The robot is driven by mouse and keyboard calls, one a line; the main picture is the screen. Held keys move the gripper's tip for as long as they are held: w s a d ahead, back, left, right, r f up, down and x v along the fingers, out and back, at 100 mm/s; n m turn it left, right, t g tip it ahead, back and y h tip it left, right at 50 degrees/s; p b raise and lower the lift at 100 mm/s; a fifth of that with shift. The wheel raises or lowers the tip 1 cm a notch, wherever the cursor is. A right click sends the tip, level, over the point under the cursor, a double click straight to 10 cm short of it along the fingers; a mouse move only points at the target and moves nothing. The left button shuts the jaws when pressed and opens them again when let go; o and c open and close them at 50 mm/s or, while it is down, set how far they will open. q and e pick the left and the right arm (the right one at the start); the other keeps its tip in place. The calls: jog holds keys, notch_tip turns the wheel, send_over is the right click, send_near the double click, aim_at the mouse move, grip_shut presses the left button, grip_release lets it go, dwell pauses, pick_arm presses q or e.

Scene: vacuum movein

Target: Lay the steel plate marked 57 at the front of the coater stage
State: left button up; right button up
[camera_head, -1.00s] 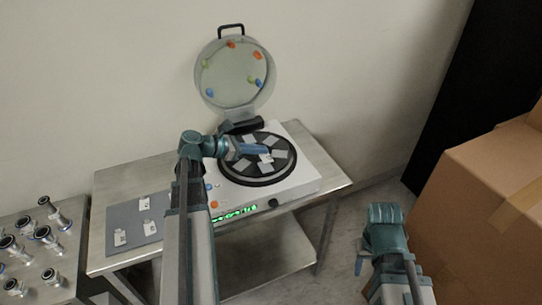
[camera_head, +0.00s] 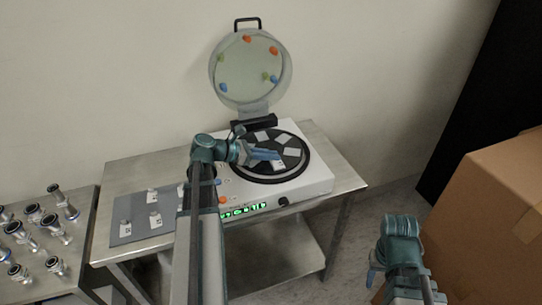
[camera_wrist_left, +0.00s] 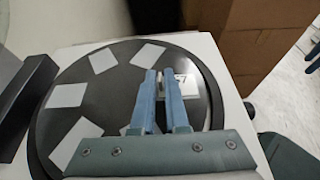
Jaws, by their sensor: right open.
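The steel plate marked 57 (camera_wrist_left: 184,84) is at the coater stage; in the left wrist view its 7 is readable and my fingers partly hide the rest. It also shows in the head view (camera_head: 279,164), near the front of the dark round stage (camera_head: 294,172). My left gripper (camera_wrist_left: 160,76) reaches over the stage, its blue fingers closed around a small upright knob at the plate. Whether the plate touches the stage is hard to tell. My right gripper (camera_head: 373,275) is open and empty, right of the table.
The round lid (camera_head: 240,80) stands open behind the stage. A grey mat (camera_head: 132,236) with several small knobbed plates lies at left. Metal fittings (camera_head: 50,230) stand on a left-hand table. A cardboard box (camera_head: 490,220) is at right.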

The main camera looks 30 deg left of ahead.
pick_arm(q)
jog(key=shift+o, duration=1.4)
jog(key=shift+r, duration=0.15)
jog(key=shift+s+a+r+p, duration=0.1)
jog(key=shift+r+p, duration=0.1)
jog(key=shift+p, duration=0.15)
jog(key=p+v, duration=0.4)
jog(key=v, duration=0.6)
jog(key=shift+s+a+r, duration=0.1)
jog(key=shift+a+r, duration=0.05)
jog(key=shift+s+a+r, duration=0.15)
jog(key=shift+s+a, duration=0.2)
jog(key=shift+s, duration=0.15)
